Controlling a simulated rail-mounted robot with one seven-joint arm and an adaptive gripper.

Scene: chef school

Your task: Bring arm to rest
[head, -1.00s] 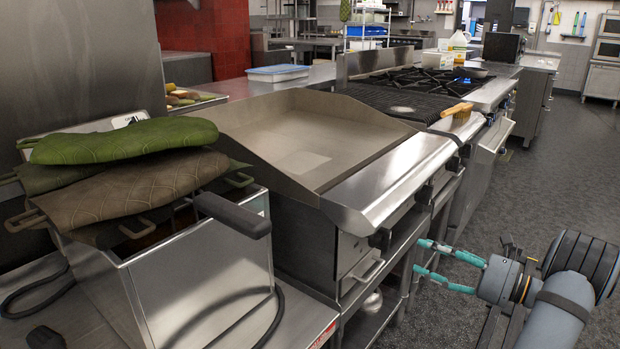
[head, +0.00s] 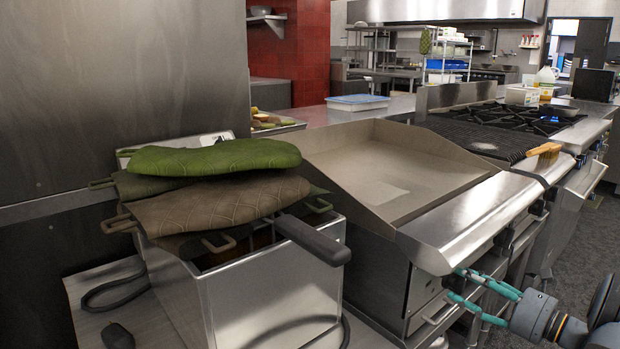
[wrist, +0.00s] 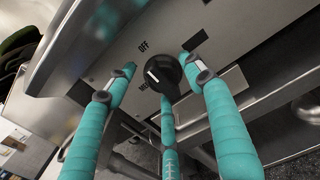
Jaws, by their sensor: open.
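My gripper (head: 458,284) is at the lower right of the head view, in front of the griddle's steel front. The flat griddle (head: 385,177) has an empty cooking surface.
A fryer (head: 265,295) with a green mitt (head: 215,157) and a brown mitt (head: 220,204) on top stands at the left. A charbroiler (head: 480,139) with a wooden-handled brush (head: 543,150) and a burner range (head: 540,117) lie beyond the griddle. Open floor (head: 590,240) shows at the right.

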